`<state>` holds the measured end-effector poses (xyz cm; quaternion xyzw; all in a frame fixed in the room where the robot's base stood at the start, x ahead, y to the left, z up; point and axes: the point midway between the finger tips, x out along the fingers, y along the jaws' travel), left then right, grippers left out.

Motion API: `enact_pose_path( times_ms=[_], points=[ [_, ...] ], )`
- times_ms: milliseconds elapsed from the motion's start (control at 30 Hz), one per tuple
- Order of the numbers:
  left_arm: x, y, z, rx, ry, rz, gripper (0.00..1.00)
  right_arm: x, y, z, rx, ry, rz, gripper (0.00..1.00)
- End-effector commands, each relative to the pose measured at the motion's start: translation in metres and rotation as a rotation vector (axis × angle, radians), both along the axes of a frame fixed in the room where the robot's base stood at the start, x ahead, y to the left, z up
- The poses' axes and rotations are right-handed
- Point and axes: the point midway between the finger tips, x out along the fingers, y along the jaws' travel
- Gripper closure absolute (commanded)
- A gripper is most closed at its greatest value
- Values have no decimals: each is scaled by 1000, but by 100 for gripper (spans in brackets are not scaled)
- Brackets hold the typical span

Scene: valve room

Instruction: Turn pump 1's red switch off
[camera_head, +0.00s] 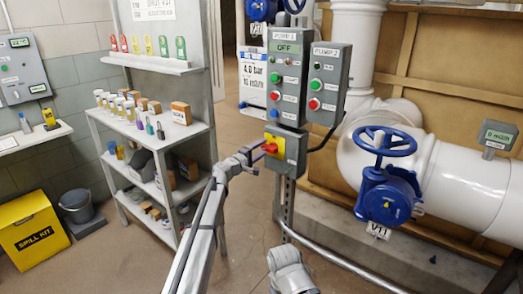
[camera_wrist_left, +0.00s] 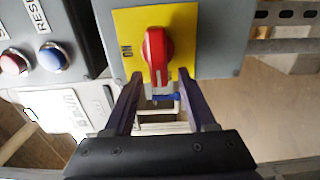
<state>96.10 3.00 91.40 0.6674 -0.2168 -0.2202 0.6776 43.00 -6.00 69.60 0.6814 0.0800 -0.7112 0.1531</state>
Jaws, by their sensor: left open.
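Pump 1's red switch (camera_head: 271,148) is a rotary handle on a yellow plate (camera_head: 279,141), low on the grey pump 1 panel (camera_head: 286,48). The panel's green display reads OFF. In the left wrist view the red handle (camera_wrist_left: 157,50) lies along the picture's vertical, and the word ON shows at the left of the yellow plate (camera_wrist_left: 132,20). My left gripper (camera_head: 257,158) is just left of the switch. In the left wrist view its open jaws (camera_wrist_left: 160,88) point at the handle, with nothing gripped. I cannot tell whether they touch the plate.
The pump 2 panel (camera_head: 325,85) stands close on the right. A blue valve wheel (camera_head: 385,141) and white pipes (camera_head: 450,180) are farther right. A shelf (camera_head: 150,130) with bottles and boxes stands left. A small blue thing (camera_wrist_left: 165,97) shows between my fingers, unidentified.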

Motion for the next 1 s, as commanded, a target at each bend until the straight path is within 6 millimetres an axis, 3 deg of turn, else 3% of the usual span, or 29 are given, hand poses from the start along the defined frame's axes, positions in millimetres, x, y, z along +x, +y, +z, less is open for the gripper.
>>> enact_pose_path(
  times_ms=[167, 600, 1000],
  points=[
    [-11, 7, 0, 0, 0, 0, 44, 0, 0, 0, 0, 0, 0, 50],
    [-62, 44, 0, 0, 0, 1, 44, 0, 0, 0, 0, 0, 0, 50],
    [-70, 42, -4, 23, 1, -14, 44, 0, 0, 0, 0, 0, 0, 50]
  ],
)
